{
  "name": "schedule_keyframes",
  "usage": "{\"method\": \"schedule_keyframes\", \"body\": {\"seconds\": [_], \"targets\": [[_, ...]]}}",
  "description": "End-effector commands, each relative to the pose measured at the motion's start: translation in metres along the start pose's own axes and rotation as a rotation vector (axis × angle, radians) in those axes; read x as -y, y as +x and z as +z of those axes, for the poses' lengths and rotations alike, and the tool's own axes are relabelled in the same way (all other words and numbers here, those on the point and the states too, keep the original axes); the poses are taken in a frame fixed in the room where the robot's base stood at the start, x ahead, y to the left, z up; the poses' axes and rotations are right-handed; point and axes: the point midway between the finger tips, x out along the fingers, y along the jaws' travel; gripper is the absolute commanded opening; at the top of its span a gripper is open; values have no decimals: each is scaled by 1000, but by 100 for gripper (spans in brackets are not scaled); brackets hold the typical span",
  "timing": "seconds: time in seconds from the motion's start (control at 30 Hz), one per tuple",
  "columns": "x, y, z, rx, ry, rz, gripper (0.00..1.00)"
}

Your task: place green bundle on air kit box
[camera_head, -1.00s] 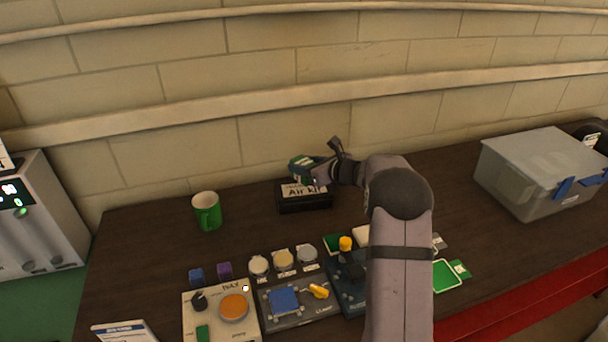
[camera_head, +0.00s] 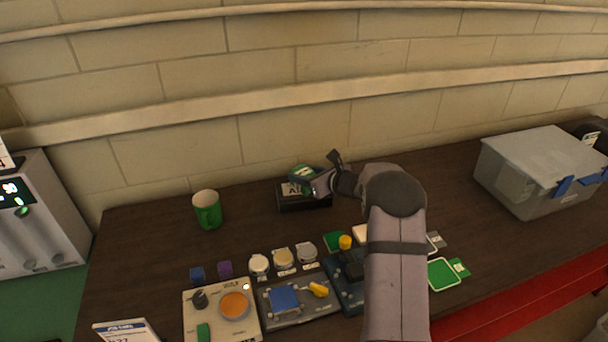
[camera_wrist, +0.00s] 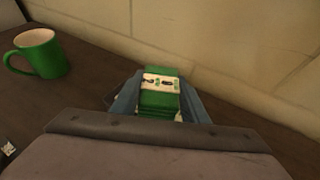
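The green bundle (camera_head: 302,176), banded with a white printed strip, is between the fingers of my gripper (camera_head: 314,183). In the wrist view the green bundle (camera_wrist: 160,92) shows between both fingers, which press along its sides. The air kit box (camera_head: 305,201) is a black box with a white label, near the wall at the back middle of the table. The bundle is over the box's top in the head view, and my gripper covers part of the label. I cannot tell whether the bundle touches the box.
A green mug (camera_head: 207,210) stands left of the box; it also shows in the wrist view (camera_wrist: 38,53). Control panels (camera_head: 233,306) with knobs and buttons fill the front. A grey lidded bin (camera_head: 535,170) stands at right. The brick wall is close behind the box.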

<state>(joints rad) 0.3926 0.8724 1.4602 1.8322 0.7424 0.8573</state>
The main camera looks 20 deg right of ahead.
Motion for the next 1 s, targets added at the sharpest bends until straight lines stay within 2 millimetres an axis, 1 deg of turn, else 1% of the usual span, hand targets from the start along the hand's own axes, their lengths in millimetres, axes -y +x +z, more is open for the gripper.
{"method": "schedule_keyframes", "body": {"seconds": [0.03,0.07,0.1,0.57,0.77,1.0], "targets": [[0,0,0,0,0,0,50],[0,0,0,0,0,0,57],[0,0,0,-1,0,0,59],[0,-3,4,-1,0,-1,59],[1,-26,2,1,0,-2,59],[1,-66,1,1,0,-4,59]]}}
